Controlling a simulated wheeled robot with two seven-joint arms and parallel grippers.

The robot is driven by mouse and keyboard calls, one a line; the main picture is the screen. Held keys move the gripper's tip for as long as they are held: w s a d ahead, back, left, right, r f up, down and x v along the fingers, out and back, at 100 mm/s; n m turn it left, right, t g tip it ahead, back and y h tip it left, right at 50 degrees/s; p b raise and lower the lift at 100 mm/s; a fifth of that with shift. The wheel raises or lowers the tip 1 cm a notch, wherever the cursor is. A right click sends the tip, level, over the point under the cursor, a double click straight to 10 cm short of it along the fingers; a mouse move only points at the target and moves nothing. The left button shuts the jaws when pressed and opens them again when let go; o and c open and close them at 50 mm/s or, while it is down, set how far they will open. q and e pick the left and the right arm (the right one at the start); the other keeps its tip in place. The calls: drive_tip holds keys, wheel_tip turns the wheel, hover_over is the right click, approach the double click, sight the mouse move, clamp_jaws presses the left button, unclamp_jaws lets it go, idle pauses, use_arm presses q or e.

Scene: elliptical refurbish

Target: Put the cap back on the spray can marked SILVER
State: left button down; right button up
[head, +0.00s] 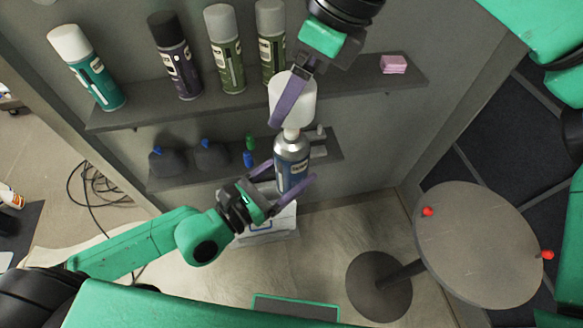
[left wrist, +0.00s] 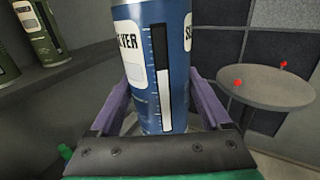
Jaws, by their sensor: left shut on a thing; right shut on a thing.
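The blue spray can (head: 291,165) stands upright in my left gripper (head: 285,187), held in the air in front of the shelves. The left wrist view shows its label reading SILVER (left wrist: 158,60) between the purple fingers. My right gripper (head: 290,98) comes from above and is shut on the white cap (head: 296,98). The cap is right over the can's top, with the pale nozzle part visible beneath its rim. Whether cap and can touch is hard to tell. A purple finger hides part of the cap.
The upper shelf (head: 135,115) holds several spray cans, including a teal one (head: 90,70), and a pink block (head: 393,64). The lower shelf (head: 175,182) holds dark bottles and small items. A round table (head: 477,245) with two red knobs stands at the right.

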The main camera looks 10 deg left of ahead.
sight(292, 165)
drive_tip(key=shift+d, duration=0.15)
drive_tip(key=shift+f, duration=2)
drive_tip(key=shift+f, duration=0.9)
drive_tip(key=shift+f, duration=0.65)
drive_tip(key=o, duration=1.1)
drive_tip(key=shift+c, duration=0.2)
